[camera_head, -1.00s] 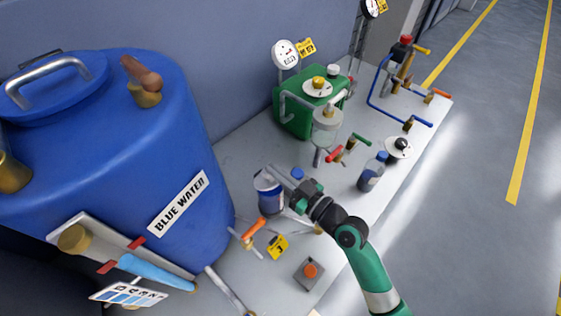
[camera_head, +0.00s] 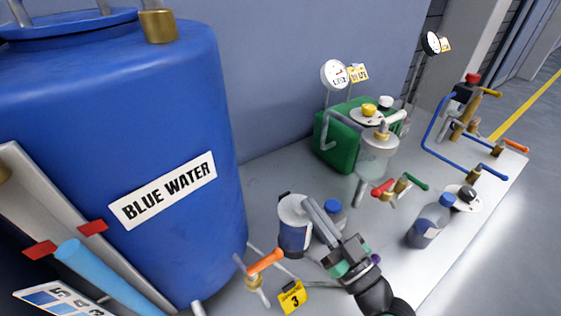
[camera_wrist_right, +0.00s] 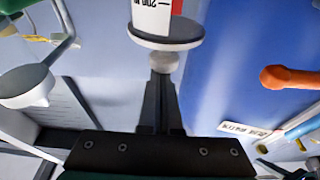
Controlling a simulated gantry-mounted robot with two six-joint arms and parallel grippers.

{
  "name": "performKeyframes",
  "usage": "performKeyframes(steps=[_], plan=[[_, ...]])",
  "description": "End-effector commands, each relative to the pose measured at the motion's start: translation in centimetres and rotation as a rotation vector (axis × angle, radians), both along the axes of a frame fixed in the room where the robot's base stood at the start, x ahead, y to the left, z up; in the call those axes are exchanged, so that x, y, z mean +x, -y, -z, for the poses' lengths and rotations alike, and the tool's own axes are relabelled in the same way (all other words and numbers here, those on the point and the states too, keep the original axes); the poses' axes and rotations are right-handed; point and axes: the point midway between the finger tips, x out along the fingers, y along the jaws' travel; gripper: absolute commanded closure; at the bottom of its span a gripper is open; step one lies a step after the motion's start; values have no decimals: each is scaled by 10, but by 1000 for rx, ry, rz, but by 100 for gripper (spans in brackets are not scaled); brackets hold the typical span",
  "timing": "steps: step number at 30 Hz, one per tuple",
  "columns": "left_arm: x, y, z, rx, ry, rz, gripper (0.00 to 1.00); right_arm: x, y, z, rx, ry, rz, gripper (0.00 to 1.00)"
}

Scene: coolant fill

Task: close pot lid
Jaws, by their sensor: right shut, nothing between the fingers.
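A small blue and white pot (camera_head: 293,238) stands on the grey bench beside the big blue tank. Its pale round lid (camera_head: 292,208) lies flat across its top. My right gripper (camera_head: 308,206) is shut and empty, with its fingertips over the right side of the lid. In the right wrist view the fingers (camera_wrist_right: 160,78) are together, with their tips at the small grey knob (camera_wrist_right: 164,62) on the pale lid (camera_wrist_right: 180,37). I cannot tell whether they touch. Beyond the lid is the pot's printed side (camera_wrist_right: 152,14). My left gripper is not in view.
The blue water tank (camera_head: 110,110) fills the left. An orange-handled valve (camera_head: 265,262) and yellow tag (camera_head: 292,297) are close in front of the pot. A blue-capped bottle (camera_head: 333,218) stands just behind it; another bottle (camera_head: 428,222) is farther right.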

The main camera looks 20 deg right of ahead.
Motion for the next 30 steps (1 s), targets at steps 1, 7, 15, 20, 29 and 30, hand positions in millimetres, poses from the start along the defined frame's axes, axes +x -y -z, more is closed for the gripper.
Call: performKeyframes(steps=[1, 7, 15, 20, 29, 30], plan=[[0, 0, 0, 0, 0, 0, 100, 0, 0, 0, 0, -2, 0, 100], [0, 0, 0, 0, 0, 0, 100, 0, 0, 1, 0, -2, 0, 100], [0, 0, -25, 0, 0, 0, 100, 0, -1, -29, -1, -1, -3, 100], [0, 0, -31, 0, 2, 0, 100, -18, 3, -30, 2, -5, -4, 100], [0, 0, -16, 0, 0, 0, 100, -79, 19, -5, 1, -2, -3, 100], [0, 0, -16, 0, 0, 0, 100, -83, 20, -4, 0, -2, -4, 100]])
